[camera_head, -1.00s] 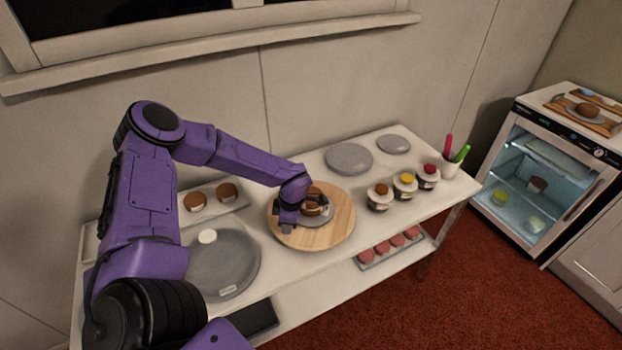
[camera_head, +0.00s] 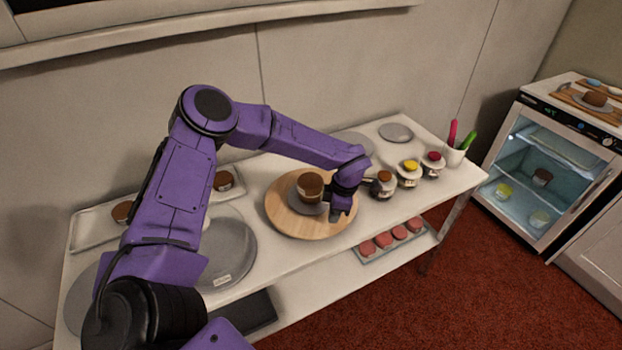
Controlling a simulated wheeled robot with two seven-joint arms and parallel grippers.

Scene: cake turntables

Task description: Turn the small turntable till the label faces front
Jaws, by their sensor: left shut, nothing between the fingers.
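A round wooden turntable (camera_head: 285,222) stands on the white table, with a small grey plate (camera_head: 300,207) on top. A brown cake (camera_head: 310,186) with a lighter brown side sits on the plate; I cannot make out a label on it. My left gripper (camera_head: 336,214) is shut and empty, pointing down at the right side of the plate, over the turntable's right part. I cannot tell whether it touches the plate. The gripper and wrist hide the right edges of plate and turntable. My right gripper is out of view.
A large grey turntable (camera_head: 237,245) with a pale tag (camera_head: 222,280) is on the left, partly behind my arm. Topped jars (camera_head: 383,187) stand close right of my wrist. A cup (camera_head: 455,157) with coloured tools stands at the right end. A lower shelf holds pink items (camera_head: 383,240).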

